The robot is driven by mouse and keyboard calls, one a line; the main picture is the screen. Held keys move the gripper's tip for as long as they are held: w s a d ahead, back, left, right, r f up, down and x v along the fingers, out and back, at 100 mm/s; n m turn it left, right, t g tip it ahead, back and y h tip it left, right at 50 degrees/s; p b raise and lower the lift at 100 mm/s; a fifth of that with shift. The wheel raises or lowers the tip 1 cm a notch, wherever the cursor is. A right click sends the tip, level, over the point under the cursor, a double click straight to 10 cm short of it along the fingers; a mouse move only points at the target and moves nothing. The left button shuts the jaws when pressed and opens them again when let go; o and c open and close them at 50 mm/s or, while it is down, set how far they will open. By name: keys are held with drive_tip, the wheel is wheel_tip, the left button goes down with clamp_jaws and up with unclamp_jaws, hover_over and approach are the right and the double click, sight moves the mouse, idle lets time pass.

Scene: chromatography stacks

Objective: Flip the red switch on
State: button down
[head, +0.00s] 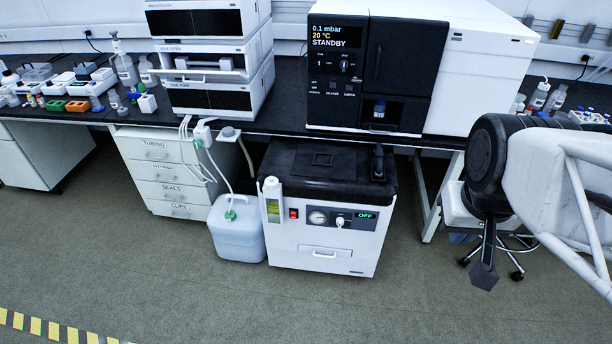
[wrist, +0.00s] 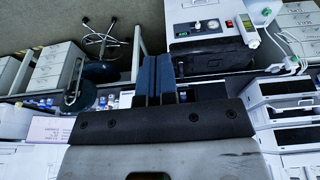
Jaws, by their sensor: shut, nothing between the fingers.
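The red switch (head: 294,214) is small and sits on the front panel of a white floor unit (head: 318,258) with a black top, left of a round gauge. The unit's small display (head: 366,215) reads OFF in green. In the wrist view the unit appears upside down at the upper right, with the red switch (wrist: 229,23) on its front. My gripper (head: 484,277) hangs at the right in the head view, well apart from the unit and pointing down. Its fingers (wrist: 156,60) are together and empty in the wrist view.
A white bottle (head: 273,200) is fixed at the unit's left front, and a canister (head: 237,235) with a tube stands beside it. A drawer cabinet (head: 163,145) is further left. A stool (head: 514,272) is behind my gripper. The floor before the unit is clear.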

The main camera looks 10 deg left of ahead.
sight(293, 215)
drive_tip(key=w+a+f+n+t, duration=0.1)
drive_tip(key=w+a+f+n, duration=0.4)
drive_tip(key=w, duration=0.6)
drive_tip(key=w+a+f+n+t, duration=0.1)
drive_tip(key=w+a+f, duration=0.2)
drive_tip(key=w+f, duration=0.6)
drive_tip(key=w+a+f+n+t, duration=0.1)
drive_tip(key=w+a+f+n, duration=0.3)
drive_tip(key=w, duration=1)
drive_tip(key=w+a+f+n+y, duration=0.1)
drive_tip(key=w+a+f+n, duration=0.1)
drive_tip(key=a+f, duration=0.4)
drive_tip(key=w+a+f+n+y, duration=0.2)
drive_tip(key=a+f, duration=0.5)
drive_tip(key=f, duration=1)
drive_tip(key=w+a+f+n+y, duration=0.1)
drive_tip(key=w+a+f+n, duration=0.1)
drive_tip(key=a+f, duration=0.5)
wheel_tip(293, 215, down, 5)
drive_tip(key=shift+w+a+r+n+y, duration=0.1)
drive_tip(key=shift+w+a+n+y, duration=0.05)
drive_tip(key=shift+w+n+y, duration=0.2)
drive_tip(key=shift+w, duration=0.1)
drive_tip(key=w+d+r+x, duration=0.1)
drive_tip(key=w+x, duration=0.1)
drive_tip(key=x, duration=1)
drive_tip(key=shift+w, duration=0.3)
